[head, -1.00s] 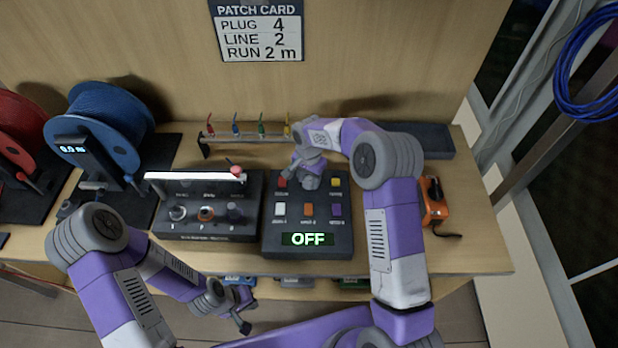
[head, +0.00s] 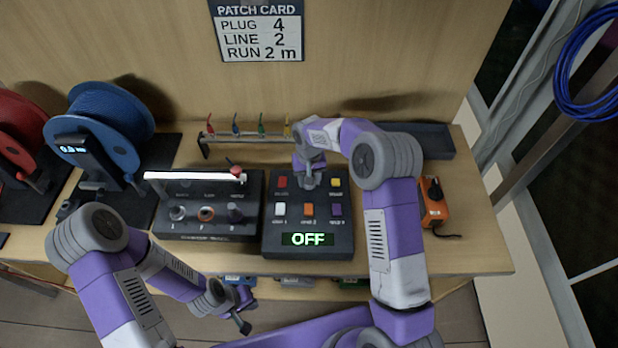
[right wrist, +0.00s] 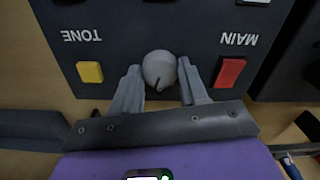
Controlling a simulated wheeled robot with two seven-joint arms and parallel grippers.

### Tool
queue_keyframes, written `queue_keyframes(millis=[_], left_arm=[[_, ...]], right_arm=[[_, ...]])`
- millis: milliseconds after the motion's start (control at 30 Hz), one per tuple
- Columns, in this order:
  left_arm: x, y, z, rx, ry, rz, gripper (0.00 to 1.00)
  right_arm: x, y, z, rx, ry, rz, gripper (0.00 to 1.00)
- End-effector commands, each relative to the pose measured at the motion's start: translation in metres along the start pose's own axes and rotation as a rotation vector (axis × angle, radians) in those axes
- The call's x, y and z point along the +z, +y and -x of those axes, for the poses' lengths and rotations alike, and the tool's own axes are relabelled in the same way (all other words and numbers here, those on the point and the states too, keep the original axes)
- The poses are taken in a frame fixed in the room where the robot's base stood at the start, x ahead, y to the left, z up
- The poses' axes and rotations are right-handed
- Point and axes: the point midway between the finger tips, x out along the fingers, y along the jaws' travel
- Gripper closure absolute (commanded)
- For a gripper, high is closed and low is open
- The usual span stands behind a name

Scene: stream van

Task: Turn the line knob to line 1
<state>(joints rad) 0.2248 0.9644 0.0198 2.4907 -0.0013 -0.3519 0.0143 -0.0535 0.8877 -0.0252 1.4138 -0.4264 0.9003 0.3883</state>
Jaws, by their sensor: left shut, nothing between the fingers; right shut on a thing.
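A dark control panel (head: 275,241) stands on the bench with red and yellow buttons above, white, orange and purple buttons below, and a green OFF display (head: 307,239). A round grey knob (right wrist: 159,66) sits between the upside-down TONE and MAIN labels in the right wrist view, with a dark pointer mark. My right gripper (head: 308,184) is shut on this knob, with a finger on either side; in the head view it hides the knob. My left gripper (head: 243,322) is shut and empty, low in front of the bench.
A second dark box (head: 205,228) with several knobs and a white bar stands left of the panel. Cable reels (head: 100,125) are farther left. A rack of coloured plugs (head: 248,135) stands behind. An orange device (head: 433,203) is right of my right arm. The patch card (head: 260,32) reads LINE 2.

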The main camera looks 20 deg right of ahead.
Motion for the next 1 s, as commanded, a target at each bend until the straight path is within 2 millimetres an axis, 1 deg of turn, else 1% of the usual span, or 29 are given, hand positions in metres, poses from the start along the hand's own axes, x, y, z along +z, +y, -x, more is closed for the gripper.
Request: queue_keyframes(millis=[1000], left_arm=[[0.0003, 0.0029, 0.0077, 0.000, 0.000, 0.000, 1.00]], right_arm=[[-0.0005, 0.0001, 0.0008, 0.000, 0.002, 0.962, 0.87]])
